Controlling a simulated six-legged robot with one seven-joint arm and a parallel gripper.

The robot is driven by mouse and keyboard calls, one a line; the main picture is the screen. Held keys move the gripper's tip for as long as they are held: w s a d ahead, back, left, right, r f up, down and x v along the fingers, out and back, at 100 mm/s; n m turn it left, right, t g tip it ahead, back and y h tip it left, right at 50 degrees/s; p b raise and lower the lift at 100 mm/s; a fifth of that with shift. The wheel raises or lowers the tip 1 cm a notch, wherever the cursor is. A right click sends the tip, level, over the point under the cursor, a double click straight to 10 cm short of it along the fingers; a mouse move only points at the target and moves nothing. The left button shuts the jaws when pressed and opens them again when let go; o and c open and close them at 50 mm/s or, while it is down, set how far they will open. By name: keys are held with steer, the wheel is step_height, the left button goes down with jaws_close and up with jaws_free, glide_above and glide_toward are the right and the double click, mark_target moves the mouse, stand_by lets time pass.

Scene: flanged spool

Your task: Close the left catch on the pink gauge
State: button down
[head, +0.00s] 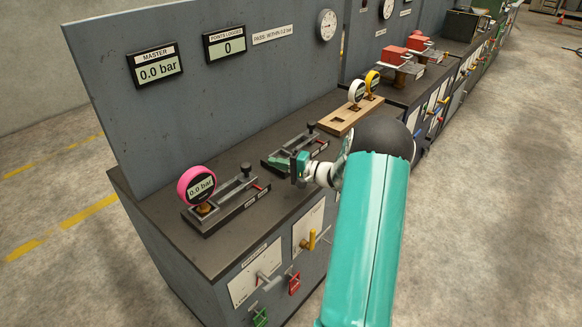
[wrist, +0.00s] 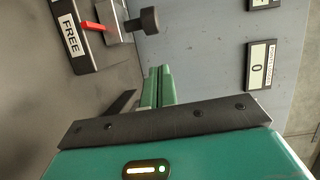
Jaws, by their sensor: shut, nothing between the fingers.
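The pink gauge (head: 197,187), reading 0.0 bar, stands upright at the left end of a dark fixture (head: 226,208) on the bench. A black-knobbed clamp (head: 246,172) and a small red tab (head: 258,187) are at that fixture's right end. Its catches are too small to make out clearly. My gripper (head: 297,168) is shut and empty, to the right of the pink gauge, close to a second fixture. The wrist view shows the shut green fingers (wrist: 158,87), a black knob (wrist: 149,20), a red tab (wrist: 92,26) and a FREE label (wrist: 71,33); the pink gauge is out of that view.
The second dark fixture (head: 305,146) is partly hidden by my gripper. A wooden block (head: 342,118) holds white and yellow gauges behind it. An upright grey panel (head: 230,85) carries displays along the back. Handles (head: 310,239) project from the bench front.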

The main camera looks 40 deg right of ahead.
mark_target(250, 168)
steer(key=a, duration=0.1)
steer(key=w+a, duration=0.1)
steer(key=a, duration=0.1)
steer(key=w+a, duration=0.1)
steer(key=shift+w+a+f, duration=0.15)
steer(key=shift+s+a, duration=0.25)
steer(key=shift+a, duration=1.2)
steer(key=shift+s+a, duration=0.2)
steer(key=shift+a, duration=1.25)
steer(key=shift+d, duration=0.55)
steer(key=d, duration=0.1)
steer(key=s+d, duration=0.1)
steer(key=d, duration=0.1)
steer(key=shift+s+d, duration=0.1)
steer(key=shift+s, duration=0.05)
steer(key=v, duration=1)
